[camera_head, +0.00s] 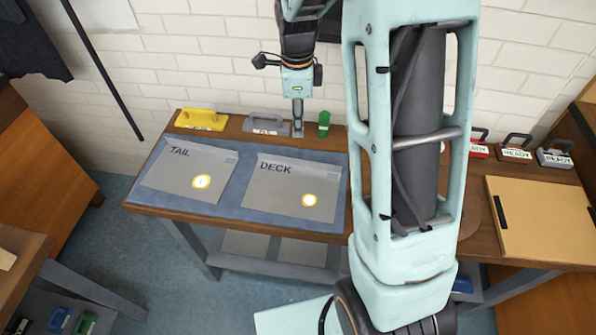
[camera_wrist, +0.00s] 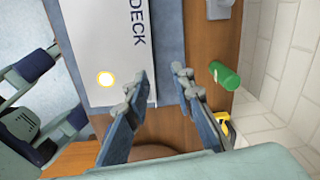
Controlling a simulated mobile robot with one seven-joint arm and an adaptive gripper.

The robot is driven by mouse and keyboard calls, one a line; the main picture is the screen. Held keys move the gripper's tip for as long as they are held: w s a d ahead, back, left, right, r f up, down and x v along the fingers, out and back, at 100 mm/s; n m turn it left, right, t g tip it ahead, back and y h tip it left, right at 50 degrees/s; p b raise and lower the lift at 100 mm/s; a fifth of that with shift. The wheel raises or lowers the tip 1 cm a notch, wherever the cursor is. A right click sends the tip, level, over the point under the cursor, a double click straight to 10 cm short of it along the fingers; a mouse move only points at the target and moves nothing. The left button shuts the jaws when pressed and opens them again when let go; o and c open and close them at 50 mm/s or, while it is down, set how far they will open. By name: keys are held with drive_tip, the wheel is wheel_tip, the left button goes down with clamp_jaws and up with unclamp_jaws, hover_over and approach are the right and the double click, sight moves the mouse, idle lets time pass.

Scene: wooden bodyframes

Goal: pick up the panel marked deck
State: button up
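The grey panel marked DECK (camera_head: 275,190) lies flat on a blue mat, right of the grey panel marked TAIL (camera_head: 192,168). It has a white, yellow-ringed round spot near its lower right corner. In the wrist view the DECK panel (camera_wrist: 115,35) is at the upper left, partly cut off by the frame. My gripper (camera_head: 298,128) hangs behind the panel's far edge, near the back of the table. In the wrist view my gripper (camera_wrist: 162,84) has its fingers apart with nothing held between them; the panel's lettered edge lies near the left fingertip.
A yellow handled block (camera_head: 201,120), a grey handled block (camera_head: 265,126) and a green cylinder (camera_head: 323,123) stand along the back of the table, near the brick wall. Several READY-labelled handled blocks (camera_head: 516,150) and a tan board (camera_head: 545,220) are on the right. My arm hides the middle.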

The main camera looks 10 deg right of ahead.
sight(293, 186)
drive_tip(key=f, duration=0.2)
drive_tip(key=f+m, duration=0.1)
drive_tip(key=f, duration=0.2)
drive_tip(key=s+f+m, duration=0.1)
drive_tip(key=f, duration=0.1)
drive_tip(key=shift+d+f+g, duration=0.2)
drive_tip(key=shift+d+g, duration=0.05)
drive_tip(key=shift+g, duration=0.05)
drive_tip(key=shift+a+f, duration=0.15)
drive_tip(key=shift+f, duration=1.3)
drive_tip(key=shift+a+f, duration=0.1)
drive_tip(key=shift+f, duration=1.3)
clamp_jaws()
drive_tip(key=shift+r, duration=0.1)
